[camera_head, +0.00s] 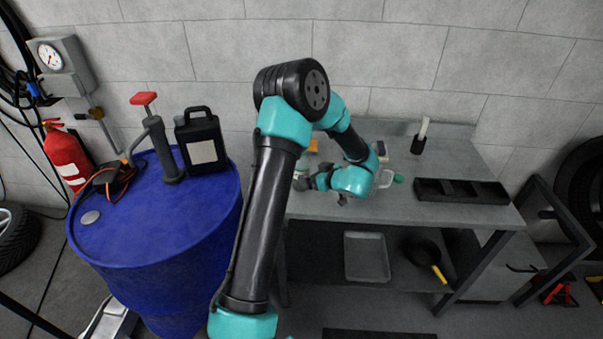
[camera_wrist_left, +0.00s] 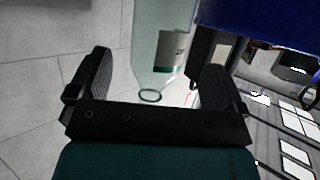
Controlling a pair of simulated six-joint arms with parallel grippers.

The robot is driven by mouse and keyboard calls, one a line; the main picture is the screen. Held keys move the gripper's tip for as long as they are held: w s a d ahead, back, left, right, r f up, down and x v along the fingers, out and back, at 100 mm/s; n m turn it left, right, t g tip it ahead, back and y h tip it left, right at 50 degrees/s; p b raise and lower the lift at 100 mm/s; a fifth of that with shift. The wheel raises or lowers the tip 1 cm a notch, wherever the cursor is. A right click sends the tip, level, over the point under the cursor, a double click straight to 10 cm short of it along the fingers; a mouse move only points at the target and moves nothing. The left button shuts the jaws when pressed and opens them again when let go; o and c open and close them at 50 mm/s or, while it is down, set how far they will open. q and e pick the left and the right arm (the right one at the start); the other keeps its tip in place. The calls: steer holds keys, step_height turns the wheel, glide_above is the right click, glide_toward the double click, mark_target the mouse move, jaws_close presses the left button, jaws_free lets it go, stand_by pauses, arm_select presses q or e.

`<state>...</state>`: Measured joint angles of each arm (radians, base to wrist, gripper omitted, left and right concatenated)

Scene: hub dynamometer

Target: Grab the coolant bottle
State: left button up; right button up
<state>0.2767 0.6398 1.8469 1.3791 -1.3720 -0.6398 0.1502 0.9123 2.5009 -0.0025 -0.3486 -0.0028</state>
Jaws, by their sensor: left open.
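A clear, greenish bottle with a white label (camera_wrist_left: 168,48) shows in the left wrist view, ahead of my left gripper (camera_wrist_left: 152,85). Its narrow ringed end lies between the two spread fingers, with a gap visible on each side. In the head view a small pale part of a bottle (camera_head: 301,168) shows at the bench's left end, beside my left gripper (camera_head: 322,181), which mostly hides it. The left gripper is open and holds nothing. A clear item with a green cap (camera_head: 398,179) shows behind my wrist, largely covered. My right gripper is not in view.
A blue drum (camera_head: 150,225) stands left of the bench (camera_head: 420,207), carrying a black jug (camera_head: 202,140) and a hand pump (camera_head: 160,145). A black tray (camera_head: 460,191) lies on the bench's right. The bench's front right is clear.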

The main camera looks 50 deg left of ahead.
mark_target(308, 171)
arm_select(q)
steer(key=shift+a, duration=0.1)
steer(key=x, duration=0.5)
steer(key=shift+r, duration=0.2)
steer(key=shift+c, duration=0.5)
steer(key=c, duration=1)
steer(key=shift+o, duration=0.2)
steer(key=shift+r, duration=0.2)
steer(key=s+d+r, duration=0.4)
steer(key=s+d, duration=0.6)
steer(key=d, duration=0.1)
steer(key=shift+s+d+r, duration=0.25)
steer(key=shift+d+r, duration=0.05)
steer(key=shift+d, duration=0.1)
stand_by(1.9)
